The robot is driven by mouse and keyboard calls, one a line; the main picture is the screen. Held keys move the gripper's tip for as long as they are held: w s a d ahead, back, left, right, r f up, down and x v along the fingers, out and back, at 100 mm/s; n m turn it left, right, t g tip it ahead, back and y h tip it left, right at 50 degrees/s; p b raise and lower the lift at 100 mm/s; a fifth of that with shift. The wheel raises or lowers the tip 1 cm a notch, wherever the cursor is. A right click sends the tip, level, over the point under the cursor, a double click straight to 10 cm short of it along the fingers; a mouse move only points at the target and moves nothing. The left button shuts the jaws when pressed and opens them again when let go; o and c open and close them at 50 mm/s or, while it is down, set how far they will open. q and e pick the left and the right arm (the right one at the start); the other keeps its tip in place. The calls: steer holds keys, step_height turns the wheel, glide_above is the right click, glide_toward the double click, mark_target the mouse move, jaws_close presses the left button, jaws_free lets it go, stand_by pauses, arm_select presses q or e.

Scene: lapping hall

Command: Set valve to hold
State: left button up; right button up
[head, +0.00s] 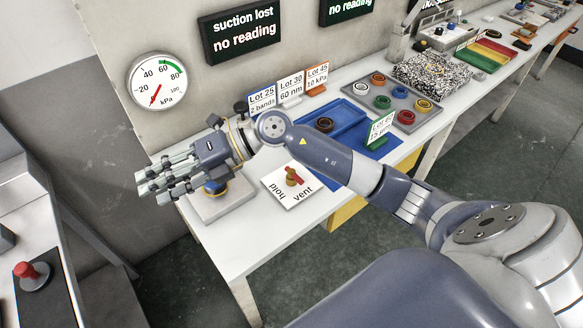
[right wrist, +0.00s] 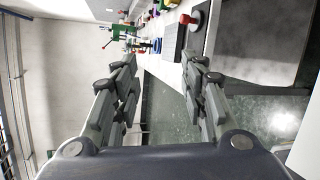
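The valve is a white plate (head: 272,181) lettered "hold" at its left and "vent" at its lower right. It lies flat on the white table with a small red-and-brass handle (head: 291,177) at its upper middle. Which word the handle points to is too small to tell. My right gripper (head: 160,184) is left of the valve, above the table's left end, apart from the handle. In the right wrist view its fingers (right wrist: 165,85) are spread with nothing between them. My right forearm passes behind and right of the plate. My left gripper is not in view.
A grey block (head: 222,208) with a blue-and-yellow round part sits under my right gripper. A round kPa gauge (head: 156,82) and a dark display (head: 241,31) reading "suction lost, no reading" are on the wall. Lot cards and a blue tray (head: 352,112) stand behind my forearm.

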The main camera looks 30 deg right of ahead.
steer(key=w+d+f+n+g+h, duration=0.1)
steer(key=d+f+g+h, duration=0.1)
steer(key=d+f+h, duration=0.4)
steer(key=m+g+h, duration=0.1)
steer(key=m+h, duration=0.1)
steer(key=h, duration=0.7)
glide_above(292, 171)
step_height(292, 171, down, 11)
steer(key=shift+a+f+p, duration=0.1)
steer(key=shift+p, duration=0.95)
jaws_close()
